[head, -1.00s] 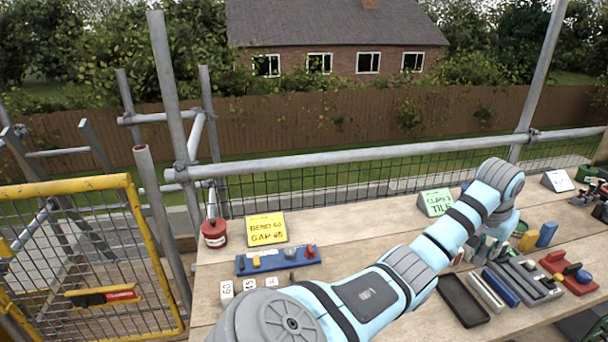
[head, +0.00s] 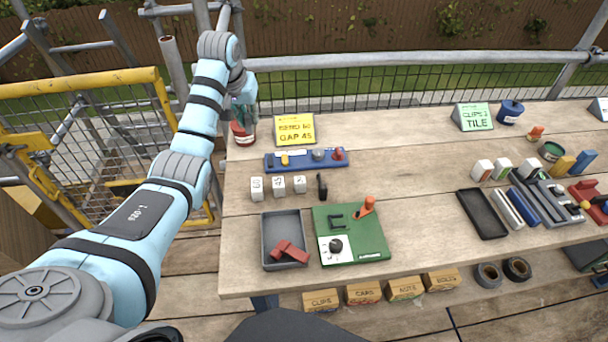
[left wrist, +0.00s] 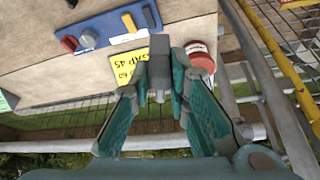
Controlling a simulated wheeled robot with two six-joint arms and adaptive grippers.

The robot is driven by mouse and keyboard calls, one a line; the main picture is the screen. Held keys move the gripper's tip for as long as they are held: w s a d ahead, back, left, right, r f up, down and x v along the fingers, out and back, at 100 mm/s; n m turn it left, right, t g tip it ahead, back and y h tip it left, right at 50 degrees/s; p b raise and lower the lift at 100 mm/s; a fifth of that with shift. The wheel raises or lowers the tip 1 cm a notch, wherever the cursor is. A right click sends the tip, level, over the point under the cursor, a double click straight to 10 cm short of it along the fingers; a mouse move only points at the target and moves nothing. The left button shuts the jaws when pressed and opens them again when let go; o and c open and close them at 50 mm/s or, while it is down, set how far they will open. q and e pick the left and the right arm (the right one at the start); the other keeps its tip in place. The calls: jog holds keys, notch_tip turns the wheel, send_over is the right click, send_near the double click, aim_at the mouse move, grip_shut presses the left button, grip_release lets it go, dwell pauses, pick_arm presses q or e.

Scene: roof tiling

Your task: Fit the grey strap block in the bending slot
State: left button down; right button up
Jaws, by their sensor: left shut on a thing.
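My left gripper (head: 243,100) is raised at the back left of the bench, near the red tin. In the left wrist view its teal fingers (left wrist: 160,95) are shut on a small grey block (left wrist: 158,68), the grey strap block, held clear of the bench. In the head view the block is too small to make out. A green board (head: 372,240) with a dark bracket-shaped part (head: 337,222), a black knob and an orange lever lies at the front of the bench. I cannot tell for sure which opening is the bending slot. My right gripper is out of view.
A blue rack (head: 306,160) with coloured pieces lies before a yellow sign (head: 295,129). The red tin (head: 243,133) stands left of it. White number blocks, a grey tray (head: 284,213) with red pieces and a black tray (head: 482,213) lie nearby. A scaffold rail runs behind.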

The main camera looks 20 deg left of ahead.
pick_arm(q)
jog(key=s+d+f+m+g+h+p, duration=0.1)
jog(key=s+d+f+m+h+p, duration=0.15)
jog(key=d+m, duration=0.45)
jog(key=s+d+f+m+h+p, duration=0.1)
jog(key=d+f+m+p, duration=0.25)
jog(key=d, duration=0.85)
jog(key=s+d+f+m+g+h+p, duration=0.1)
jog(key=d+f+m+h+p, duration=0.2)
jog(key=d, duration=0.6)
jog(key=shift+m+y, duration=0.65)
notch_tip(320, 180, down, 6)
jog(key=b, duration=0.4)
jog(key=shift+s+a+r, duration=0.15)
jog(key=shift+r, duration=0.05)
jog(key=shift+f+b, duration=0.6)
jog(key=shift+f, duration=0.25)
jog(key=shift+r, duration=0.1)
jog(key=shift+a+p, duration=0.15)
jog(key=shift+p, duration=0.3)
